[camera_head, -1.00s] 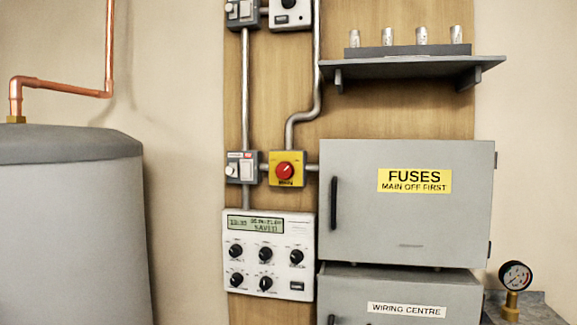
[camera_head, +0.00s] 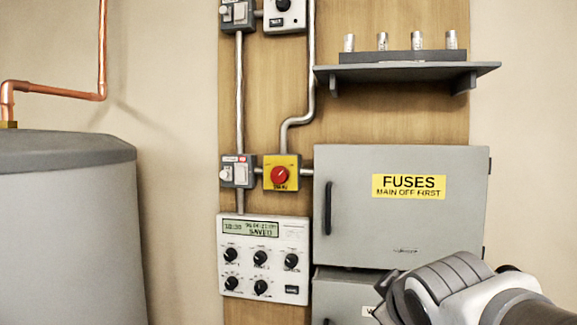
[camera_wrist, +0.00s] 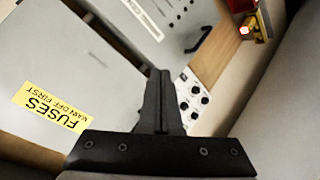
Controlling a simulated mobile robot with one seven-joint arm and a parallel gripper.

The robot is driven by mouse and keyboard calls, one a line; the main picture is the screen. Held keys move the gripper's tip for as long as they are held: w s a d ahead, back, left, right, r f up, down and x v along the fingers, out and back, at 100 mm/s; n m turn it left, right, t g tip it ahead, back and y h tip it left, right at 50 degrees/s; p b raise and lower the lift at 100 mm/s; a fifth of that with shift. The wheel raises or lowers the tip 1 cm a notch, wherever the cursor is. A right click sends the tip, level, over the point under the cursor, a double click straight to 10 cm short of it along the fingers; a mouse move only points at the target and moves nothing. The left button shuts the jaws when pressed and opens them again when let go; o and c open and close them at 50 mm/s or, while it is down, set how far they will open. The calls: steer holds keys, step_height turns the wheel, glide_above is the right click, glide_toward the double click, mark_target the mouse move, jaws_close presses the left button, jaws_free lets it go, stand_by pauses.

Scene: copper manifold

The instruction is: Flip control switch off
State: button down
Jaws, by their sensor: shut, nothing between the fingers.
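Two grey switch boxes with small white switches are on the wooden board in the head view: a lower one (camera_head: 238,171) beside a yellow box with a red rotary knob (camera_head: 280,173), and an upper one (camera_head: 237,14) at the top edge. I cannot tell which one is the control switch. A white box with a black dial (camera_head: 285,15) adjoins the upper one. A white control panel (camera_head: 265,257) with a display and several black knobs is below. My gripper (camera_wrist: 160,73) is shut and empty in the wrist view, apart from the switches.
The grey fuse cabinet (camera_head: 403,239) fills the right-middle, with a shelf (camera_head: 405,72) of metal cylinders above. A grey tank (camera_head: 70,230) and copper pipe (camera_head: 55,89) stand left. Metal conduit (camera_head: 240,90) runs along the board. My arm is at lower right.

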steer(key=w+a+r+n+t+y+p, duration=0.1)
steer(key=w+a+r+n+t+y, duration=0.3)
steer(key=w+a+r+n, duration=0.55)
steer(key=w+a+r+n+y, duration=0.2)
steer(key=a+r+n+y, duration=0.1)
steer(key=a, duration=0.3)
steer(key=w+a+r+n+y+p, duration=0.1)
steer(key=w+a+r+n+y, duration=0.1)
steer(key=a+r+n+y, duration=0.2)
steer(key=a+n, duration=0.2)
steer(key=a, duration=0.1)
steer(key=shift+w+a, duration=0.3)
steer(key=shift+w, duration=0.05)
steer(key=shift+r, duration=0.1)
steer(key=p, duration=0.3)
glide_toward(236, 167)
steer(key=a, duration=0.3)
steer(key=w, duration=0.1)
steer(key=w+p, duration=0.2)
steer(key=shift+w+a+r, duration=0.25)
steer(key=shift+r, duration=0.05)
steer(key=shift+w+d+p, duration=0.1)
steer(key=shift+w+p, duration=0.2)
steer(key=shift+w, duration=0.35)
